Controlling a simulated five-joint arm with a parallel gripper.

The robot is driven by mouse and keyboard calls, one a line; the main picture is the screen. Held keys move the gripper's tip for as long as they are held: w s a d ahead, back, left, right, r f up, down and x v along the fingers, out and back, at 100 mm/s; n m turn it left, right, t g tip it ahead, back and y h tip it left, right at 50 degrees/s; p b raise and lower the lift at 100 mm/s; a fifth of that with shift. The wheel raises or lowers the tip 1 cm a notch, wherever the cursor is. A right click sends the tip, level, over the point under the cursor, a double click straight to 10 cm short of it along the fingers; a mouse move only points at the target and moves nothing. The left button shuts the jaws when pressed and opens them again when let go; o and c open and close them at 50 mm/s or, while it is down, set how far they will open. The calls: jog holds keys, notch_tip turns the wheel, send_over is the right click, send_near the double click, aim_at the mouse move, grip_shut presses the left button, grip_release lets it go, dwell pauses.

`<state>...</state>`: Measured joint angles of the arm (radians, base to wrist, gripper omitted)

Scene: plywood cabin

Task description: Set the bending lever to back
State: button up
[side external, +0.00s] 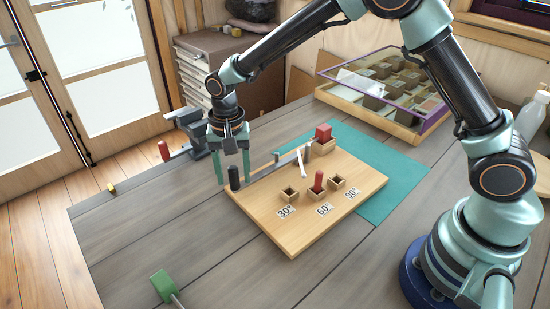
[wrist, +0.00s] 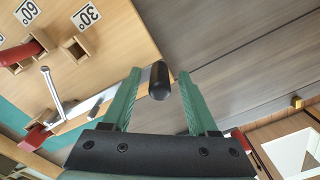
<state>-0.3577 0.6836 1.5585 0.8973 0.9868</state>
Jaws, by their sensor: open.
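The bending lever is a grey bar (side external: 262,172) along the far left edge of a wooden board (side external: 335,205). Its upright black grip (side external: 234,178) stands at the bar's near left end. My gripper (side external: 233,178) points down over the grip, open, with a green finger on either side of it. In the wrist view the black grip (wrist: 158,84) shows between the open fingers (wrist: 160,78), with gaps on both sides; I cannot tell whether either finger touches it. A red peg (side external: 318,180) stands in the middle holder, by the 60° label (side external: 324,209).
Holders also stand by the 30° (side external: 286,211) and 90° (side external: 352,193) labels. A thin metal rod (side external: 301,161) and red block (side external: 323,133) are near the bar's far end. A grey vise (side external: 190,128) is behind my gripper. A green-handled tool (side external: 163,284) lies in front.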

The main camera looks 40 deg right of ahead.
jog(key=shift+r, duration=0.1)
notch_tip(320, 180, up, 11)
jog(key=shift+r, duration=0.5)
jog(key=s+d+r+n+t, duration=0.3)
jog(key=s+d+r, duration=0.4)
jog(key=d, duration=0.3)
jog(key=s+d+n+t, duration=0.2)
jog(key=s+d+n, duration=0.2)
jog(key=s+d, duration=0.2)
jog(key=shift+s+d+f+t, duration=0.3)
jog(key=shift+s+f, duration=0.1)
jog(key=shift+s, duration=1)
